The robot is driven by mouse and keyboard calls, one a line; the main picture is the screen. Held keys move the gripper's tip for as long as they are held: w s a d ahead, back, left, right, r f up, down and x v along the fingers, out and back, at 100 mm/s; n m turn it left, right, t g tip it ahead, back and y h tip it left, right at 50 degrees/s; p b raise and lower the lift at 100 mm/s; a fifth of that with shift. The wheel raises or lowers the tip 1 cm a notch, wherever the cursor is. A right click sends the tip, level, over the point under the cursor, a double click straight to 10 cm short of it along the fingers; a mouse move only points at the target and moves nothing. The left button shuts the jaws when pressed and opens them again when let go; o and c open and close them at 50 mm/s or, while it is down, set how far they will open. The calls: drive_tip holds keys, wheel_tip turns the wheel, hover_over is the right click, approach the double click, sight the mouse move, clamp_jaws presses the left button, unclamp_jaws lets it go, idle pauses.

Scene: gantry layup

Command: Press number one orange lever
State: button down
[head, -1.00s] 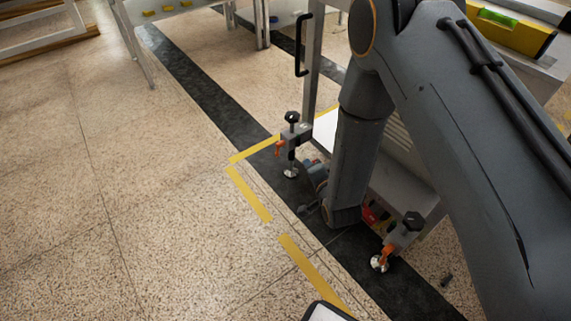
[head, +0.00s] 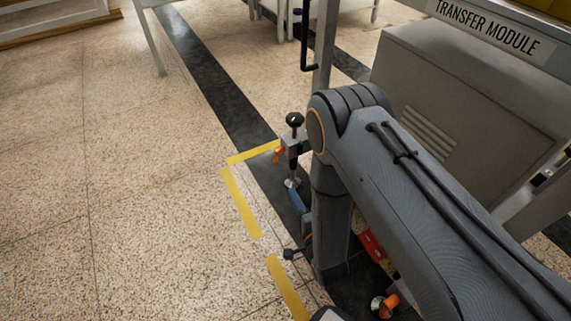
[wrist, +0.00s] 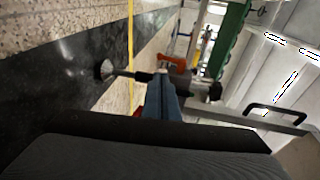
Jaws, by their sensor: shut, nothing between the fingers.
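An orange lever (head: 277,155) sits on the far levelling foot, below a black knob (head: 295,120) and above a round metal pad. In the wrist view, the picture is turned sideways and this orange lever (wrist: 170,60) shows just beyond my fingers, with the pad (wrist: 105,70) to the left. My gripper (head: 297,197) is shut and empty, its blue fingers low beside the far foot; they also show in the wrist view (wrist: 160,94). Contact with the foot cannot be told. A second orange lever (head: 388,304) is on the near foot, partly behind my arm. No lever number is readable.
The grey transfer module (head: 465,95) stands to the right, its upright post beside the far foot. A red object (head: 372,246) lies under it. Yellow floor tape (head: 240,203) and a black strip run along the floor. The floor at left is clear.

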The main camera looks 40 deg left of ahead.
drive_tip(key=b, duration=0.6)
approach(277, 160)
drive_tip(key=x, duration=0.5)
drive_tip(key=shift+s+f, duration=0.1)
drive_tip(key=shift+f, duration=0.1)
drive_tip(key=shift+w+a+r, duration=0.15)
drive_tip(key=shift+w+a, duration=0.1)
drive_tip(key=shift+a, duration=0.2)
drive_tip(key=shift+w+b, duration=0.1)
drive_tip(key=shift+b, duration=0.5)
